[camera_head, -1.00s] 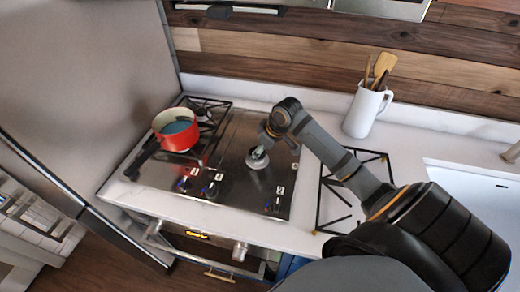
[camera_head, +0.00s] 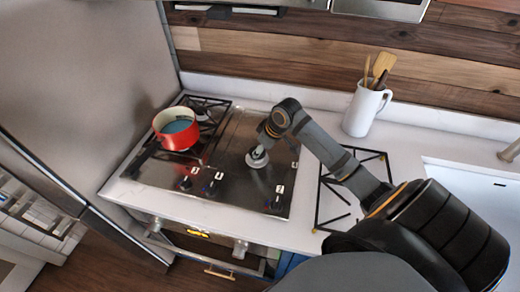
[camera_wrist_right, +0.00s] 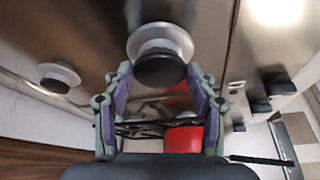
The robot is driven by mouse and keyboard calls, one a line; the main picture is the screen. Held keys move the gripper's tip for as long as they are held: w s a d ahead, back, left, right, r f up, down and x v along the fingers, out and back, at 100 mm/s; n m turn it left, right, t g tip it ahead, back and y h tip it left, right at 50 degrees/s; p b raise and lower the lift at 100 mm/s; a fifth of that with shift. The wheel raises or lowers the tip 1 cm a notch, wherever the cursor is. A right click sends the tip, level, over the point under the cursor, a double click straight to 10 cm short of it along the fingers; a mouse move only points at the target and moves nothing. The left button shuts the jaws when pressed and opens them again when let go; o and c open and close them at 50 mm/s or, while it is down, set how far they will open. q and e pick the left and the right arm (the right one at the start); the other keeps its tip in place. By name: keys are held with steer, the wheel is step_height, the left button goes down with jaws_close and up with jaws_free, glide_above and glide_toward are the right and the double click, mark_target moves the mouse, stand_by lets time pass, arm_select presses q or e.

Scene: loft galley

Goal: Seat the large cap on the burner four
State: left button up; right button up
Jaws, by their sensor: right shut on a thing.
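My right gripper (camera_head: 262,143) reaches over the right part of the steel hob. In the right wrist view its two fingers (camera_wrist_right: 160,84) are shut on the black large cap (camera_wrist_right: 160,69) from both sides. Directly beyond the cap in that view is a silver round burner base (camera_wrist_right: 160,38), which also shows under the gripper in the head view (camera_head: 257,160). The cap overlaps the base; whether they touch, I cannot tell. In the head view the cap is largely hidden by the gripper. My left gripper is not in view.
A red pot (camera_head: 176,139) stands on the left grate (camera_head: 208,108), its handle toward the front left. Another burner (camera_wrist_right: 58,77) shows in the wrist view. Knobs (camera_head: 208,189) line the hob front. A loose grate (camera_head: 335,205) and utensil jug (camera_head: 364,110) are right.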

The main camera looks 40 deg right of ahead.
steer(key=shift+f+p, duration=0.45)
steer(key=shift+f, duration=0.05)
stand_by(0.8)
steer(key=o, duration=1.3)
step_height(320, 180, up, 7)
steer(key=p, duration=0.8)
